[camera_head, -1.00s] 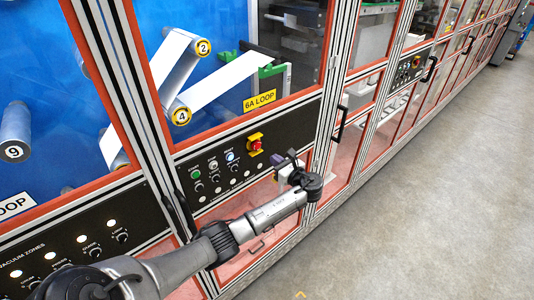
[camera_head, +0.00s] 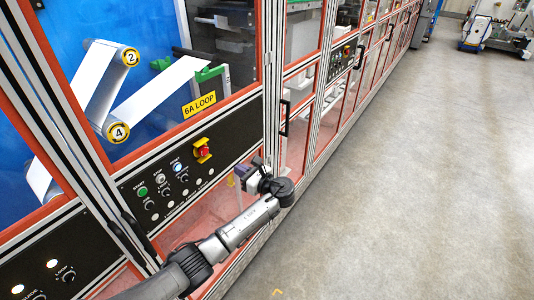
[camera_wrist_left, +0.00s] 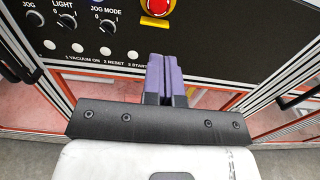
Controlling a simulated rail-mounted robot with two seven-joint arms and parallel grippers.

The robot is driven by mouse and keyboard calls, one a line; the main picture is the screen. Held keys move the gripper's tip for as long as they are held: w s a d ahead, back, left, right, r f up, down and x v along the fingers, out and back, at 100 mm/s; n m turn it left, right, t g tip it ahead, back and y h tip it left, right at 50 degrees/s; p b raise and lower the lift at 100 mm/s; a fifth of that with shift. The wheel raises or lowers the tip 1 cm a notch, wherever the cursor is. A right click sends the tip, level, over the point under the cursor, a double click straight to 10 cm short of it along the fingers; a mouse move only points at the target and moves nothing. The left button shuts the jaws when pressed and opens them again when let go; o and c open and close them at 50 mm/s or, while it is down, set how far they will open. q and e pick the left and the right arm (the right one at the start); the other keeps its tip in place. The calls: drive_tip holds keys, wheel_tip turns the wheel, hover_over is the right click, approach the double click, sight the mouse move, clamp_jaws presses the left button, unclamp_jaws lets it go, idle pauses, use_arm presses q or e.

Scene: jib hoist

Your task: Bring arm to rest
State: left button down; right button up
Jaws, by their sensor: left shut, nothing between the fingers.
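My left arm reaches in from the bottom of the head view, and its gripper (camera_head: 246,171) is beside the machine's black control panel (camera_head: 215,178), near its lower right end. In the left wrist view the two purple fingers (camera_wrist_left: 167,80) lie together, shut and empty. They point at the panel's lower edge, below the red emergency stop button (camera_wrist_left: 158,6) on its yellow base. In the head view that button (camera_head: 203,150) is up and to the left of the gripper. I cannot tell whether the fingers touch the panel. My right gripper is not in view.
Red-framed glass doors (camera_head: 293,138) run along the machine, with a dark door handle (camera_head: 284,118) just right of the gripper. A yellow "6A LOOP" label (camera_head: 199,104) is above the panel. The grey floor (camera_head: 420,180) on the right is clear; a wheeled machine (camera_head: 475,33) stands far off.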

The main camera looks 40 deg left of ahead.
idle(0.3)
use_arm(q)
drive_tip(key=w+d+r+n+t+h, duration=0.25)
drive_tip(key=d+n+t+h, duration=0.2)
drive_tip(key=n, duration=0.25)
drive_tip(key=w+d+r+n+t+h, duration=0.2)
drive_tip(key=d+r+n+t+h, duration=0.1)
drive_tip(key=d+n+t, duration=0.35)
drive_tip(key=s+d+n+t+h+p, duration=0.1)
drive_tip(key=s+d+h, duration=0.1)
drive_tip(key=d, duration=0.2)
drive_tip(key=s+d+t+h+p, duration=0.1)
drive_tip(key=s+d+h, duration=0.1)
drive_tip(key=d+h, duration=0.15)
drive_tip(key=s+d+f+h+p, duration=0.2)
drive_tip(key=s+d+f+h, duration=0.2)
drive_tip(key=s+d, duration=0.6)
drive_tip(key=s+f+g+p, duration=0.1)
drive_tip(key=s+f+g, duration=0.2)
drive_tip(key=s, duration=0.9)
drive_tip(key=s+f+g+h+p, duration=0.1)
drive_tip(key=s+f+g+p, duration=0.1)
drive_tip(key=s+f, duration=0.6)
drive_tip(key=s+g, duration=0.1)
drive_tip(key=s, duration=0.3)
drive_tip(key=shift+d+g+p, duration=0.2)
drive_tip(key=shift+g+p, duration=0.1)
